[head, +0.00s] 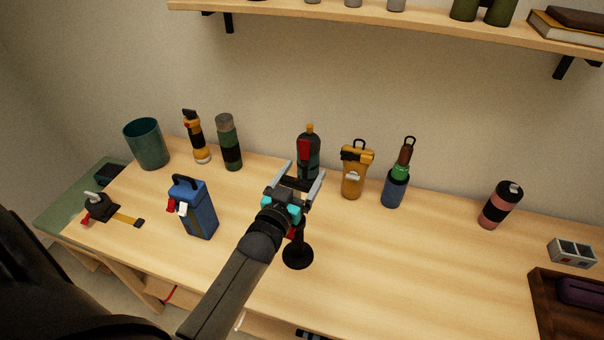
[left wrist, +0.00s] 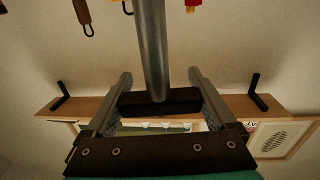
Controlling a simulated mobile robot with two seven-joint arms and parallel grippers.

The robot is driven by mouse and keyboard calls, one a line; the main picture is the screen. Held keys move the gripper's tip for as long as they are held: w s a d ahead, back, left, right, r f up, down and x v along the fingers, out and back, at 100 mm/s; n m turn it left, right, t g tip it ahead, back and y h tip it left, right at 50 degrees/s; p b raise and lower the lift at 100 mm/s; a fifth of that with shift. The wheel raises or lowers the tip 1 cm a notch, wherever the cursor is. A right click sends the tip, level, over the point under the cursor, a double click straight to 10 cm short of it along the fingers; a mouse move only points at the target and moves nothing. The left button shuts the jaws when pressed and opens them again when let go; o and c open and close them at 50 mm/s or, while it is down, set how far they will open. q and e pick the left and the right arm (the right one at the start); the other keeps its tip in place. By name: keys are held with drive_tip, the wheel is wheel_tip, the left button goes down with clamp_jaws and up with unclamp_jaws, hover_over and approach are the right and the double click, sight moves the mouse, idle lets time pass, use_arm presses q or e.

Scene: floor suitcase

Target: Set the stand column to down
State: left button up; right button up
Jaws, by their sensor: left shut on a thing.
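My left gripper (head: 305,168) is over the stand and hides most of the column in the head view. In the left wrist view, the fingers of my left gripper (left wrist: 160,75) lie on either side of the column, with the crosspiece held between them. A small red part (head: 291,233) shows low on the stand. My right gripper is out of view.
Behind the stand are a dark bottle with a red part (head: 308,155), a yellow flask (head: 354,172) and a blue-sleeved bottle (head: 396,187). A blue box with a handle (head: 198,210) stands to the left. A wall shelf (head: 400,25) hangs above. The table is clear right of the base.

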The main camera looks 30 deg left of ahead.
use_arm(q)
clamp_jaws()
wheel_tip(320, 180, down, 9)
drive_tip(key=b, duration=0.6)
drive_tip(key=shift+s+r, duration=0.15)
drive_tip(key=o, duration=1.3)
unclamp_jaws()
drive_tip(key=shift+c, duration=0.2)
